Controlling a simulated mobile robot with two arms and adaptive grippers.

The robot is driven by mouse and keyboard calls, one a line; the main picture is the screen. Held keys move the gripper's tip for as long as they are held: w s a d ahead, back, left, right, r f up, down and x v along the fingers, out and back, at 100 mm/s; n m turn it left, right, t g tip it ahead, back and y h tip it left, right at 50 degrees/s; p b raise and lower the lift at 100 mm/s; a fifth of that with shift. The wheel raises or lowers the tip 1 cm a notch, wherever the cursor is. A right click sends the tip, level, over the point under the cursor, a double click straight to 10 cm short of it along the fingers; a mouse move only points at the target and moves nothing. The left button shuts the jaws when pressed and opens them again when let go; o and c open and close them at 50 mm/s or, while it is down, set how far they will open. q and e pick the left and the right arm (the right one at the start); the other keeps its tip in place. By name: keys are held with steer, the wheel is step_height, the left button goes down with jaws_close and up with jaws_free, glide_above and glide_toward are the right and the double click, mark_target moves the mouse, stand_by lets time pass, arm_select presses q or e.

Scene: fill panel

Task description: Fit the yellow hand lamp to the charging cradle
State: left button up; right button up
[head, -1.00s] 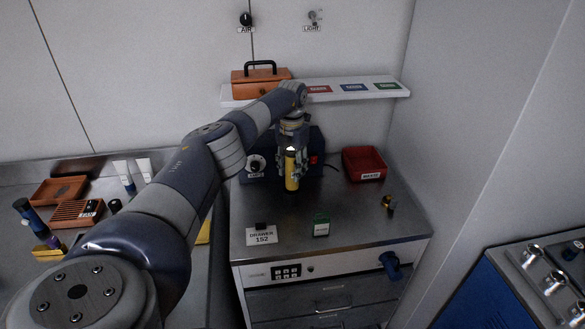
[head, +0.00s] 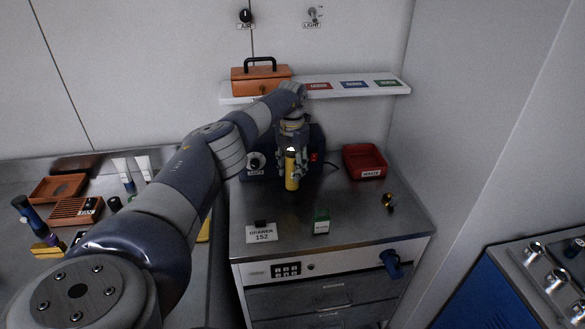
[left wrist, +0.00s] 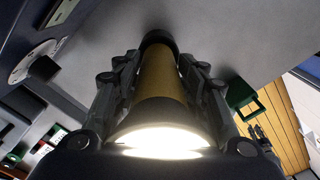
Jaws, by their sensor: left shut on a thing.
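The yellow hand lamp (head: 291,172) is upright in my left gripper (head: 292,160), over the metal top of the drawer cabinet. In the left wrist view the lamp (left wrist: 159,80) is a yellow tube with dark ends, its near end glowing white, with the gripper's fingers (left wrist: 160,85) on both sides of it. Behind it stands a dark blue box (head: 318,143) with a dial and a red switch, partly hidden by my arm. I cannot tell whether this is the charging cradle. My right gripper is not in view.
A red bin (head: 364,161) stands at the back right of the cabinet top. A shelf (head: 340,90) runs above.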

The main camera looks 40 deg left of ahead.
mark_target(292, 179)
arm_select(q)
steer(key=shift+f+b, duration=1.6)
steer(key=shift+f, duration=0.65)
steer(key=o, duration=1.4)
steer(key=shift+c, duration=0.2)
steer(key=shift+r, duration=0.15)
step_height(292, 179, up, 12)
steer(key=shift+f, duration=0.1)
